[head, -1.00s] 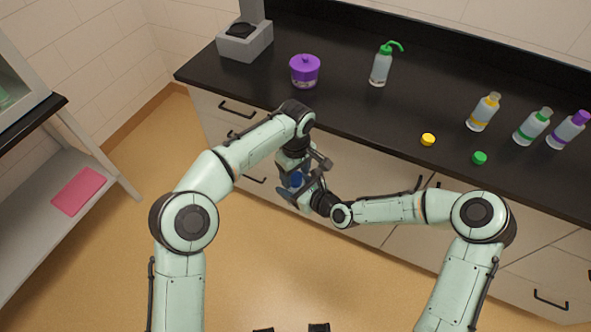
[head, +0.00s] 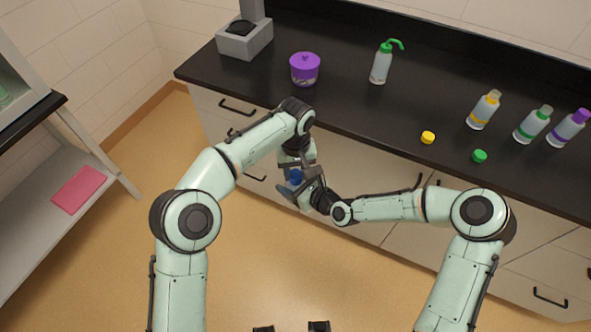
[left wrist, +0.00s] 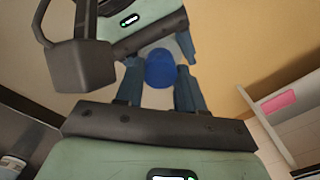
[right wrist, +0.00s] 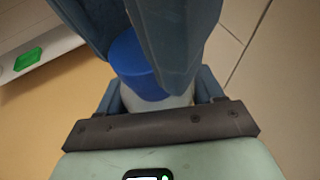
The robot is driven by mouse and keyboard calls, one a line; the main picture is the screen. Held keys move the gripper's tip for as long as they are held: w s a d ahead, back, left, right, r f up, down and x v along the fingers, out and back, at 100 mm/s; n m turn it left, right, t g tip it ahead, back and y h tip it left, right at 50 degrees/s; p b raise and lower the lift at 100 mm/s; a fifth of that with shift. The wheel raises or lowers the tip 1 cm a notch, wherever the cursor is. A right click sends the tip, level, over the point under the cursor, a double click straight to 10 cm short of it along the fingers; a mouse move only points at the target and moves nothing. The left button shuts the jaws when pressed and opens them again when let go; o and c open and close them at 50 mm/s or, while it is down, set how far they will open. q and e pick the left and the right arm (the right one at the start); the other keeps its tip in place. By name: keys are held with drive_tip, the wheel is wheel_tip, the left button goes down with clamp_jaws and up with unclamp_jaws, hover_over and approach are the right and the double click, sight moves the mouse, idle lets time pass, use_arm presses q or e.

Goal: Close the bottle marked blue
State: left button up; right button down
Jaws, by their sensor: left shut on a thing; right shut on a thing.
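My left gripper (head: 297,168) points down in front of the counter and is shut on the blue cap (head: 296,176). The cap also shows between the left fingers in the left wrist view (left wrist: 160,68) and large in the right wrist view (right wrist: 135,65). My right gripper (head: 293,192) comes in from the right, just below, and is shut on the bottle. Only a whitish part of the bottle (right wrist: 155,101) shows, under the cap. Fingers hide most of the bottle and the joint, so I cannot tell whether the cap is seated.
On the black counter (head: 350,125) lie a yellow cap (head: 428,137) and a green cap (head: 480,156). Yellow-marked (head: 482,113), green-marked (head: 531,127) and purple-marked (head: 566,131) bottles stand right. A wash bottle (head: 381,66) and a purple-lidded jar (head: 305,72) stand further back. Both grippers hang clear of the counter.

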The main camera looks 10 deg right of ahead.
use_arm(q)
drive_tip(key=o, duration=1.2)
drive_tip(key=shift+c, duration=0.2)
drive_tip(key=shift+r, duration=2.3)
drive_tip(key=shift+c, duration=0.2)
drive_tip(key=r+n, duration=0.1)
drive_tip(key=n, duration=0.1)
drive_tip(key=shift+r+n, duration=0.15)
drive_tip(key=shift+n, duration=0.25)
wheel_tip(320, 180, up, 2)
drive_tip(key=n, duration=0.3)
drive_tip(key=shift+r+n, duration=0.1)
drive_tip(key=shift+n, duration=0.3)
